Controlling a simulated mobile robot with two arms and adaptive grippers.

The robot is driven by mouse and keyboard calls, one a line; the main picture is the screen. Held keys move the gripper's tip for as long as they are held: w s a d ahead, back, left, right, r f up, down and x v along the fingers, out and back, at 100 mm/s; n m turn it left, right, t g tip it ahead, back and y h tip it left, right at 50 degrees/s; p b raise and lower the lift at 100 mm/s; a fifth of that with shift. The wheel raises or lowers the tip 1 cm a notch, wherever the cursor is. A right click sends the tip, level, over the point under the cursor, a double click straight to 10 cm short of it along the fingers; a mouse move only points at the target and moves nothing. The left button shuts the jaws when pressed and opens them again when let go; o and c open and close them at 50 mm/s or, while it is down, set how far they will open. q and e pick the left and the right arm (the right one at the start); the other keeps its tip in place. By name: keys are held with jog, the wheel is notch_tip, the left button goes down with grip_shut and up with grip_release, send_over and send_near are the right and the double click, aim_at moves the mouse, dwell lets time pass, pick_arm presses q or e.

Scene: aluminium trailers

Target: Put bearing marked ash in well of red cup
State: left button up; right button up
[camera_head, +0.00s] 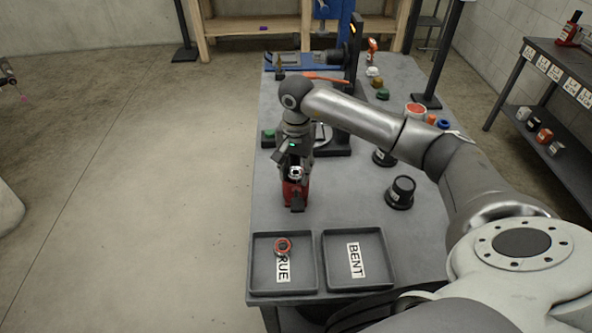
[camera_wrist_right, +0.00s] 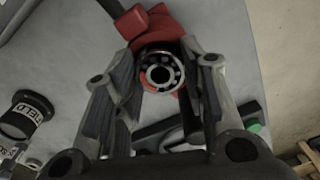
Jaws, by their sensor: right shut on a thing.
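My right gripper (camera_head: 296,172) is shut on a ring-shaped ball bearing (camera_wrist_right: 160,72), which shows between the fingers in the right wrist view with an orange-red patch on one side. No marking on it can be read. A red piece (camera_head: 293,192), probably the red cup, stands on the grey table right below or behind the gripper. It also shows in the right wrist view (camera_wrist_right: 152,26), just beyond the bearing. Its well is hidden, and I cannot tell whether the bearing touches it. What appears to be my left gripper (camera_head: 8,78) shows partly at the far left edge.
A tray marked TRUE (camera_head: 262,275) holds a red-ringed part (camera_head: 283,246). The tray marked BENT (camera_head: 374,276) is empty. Black cups (camera_head: 400,192) stand right of the gripper, one labelled FIELD in the right wrist view (camera_wrist_right: 27,112). A dark stand (camera_head: 352,95) rises behind.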

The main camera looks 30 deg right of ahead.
aim_at(296, 172)
jog(key=shift+s+a+f, duration=0.1)
jog(key=shift+s+f, duration=0.1)
jog(key=shift+f, duration=0.25)
jog(key=shift+s+a+f, duration=0.1)
jog(key=shift+s+f, duration=0.1)
jog(key=shift+f, duration=0.2)
jog(key=o, duration=0.7)
jog(key=shift+o, duration=1.7)
jog(key=shift+w+d+f, duration=0.1)
jog(key=shift+w+f, duration=0.1)
jog(key=shift+w, duration=0.05)
jog(key=shift+r, duration=0.15)
jog(key=shift+r, duration=0.25)
jog(key=shift+r+p, duration=0.4)
jog(key=shift+p, duration=0.2)
notch_tip(296, 172, up, 12)
jog(key=b, duration=0.3)
jog(key=shift+w+d+r, duration=0.15)
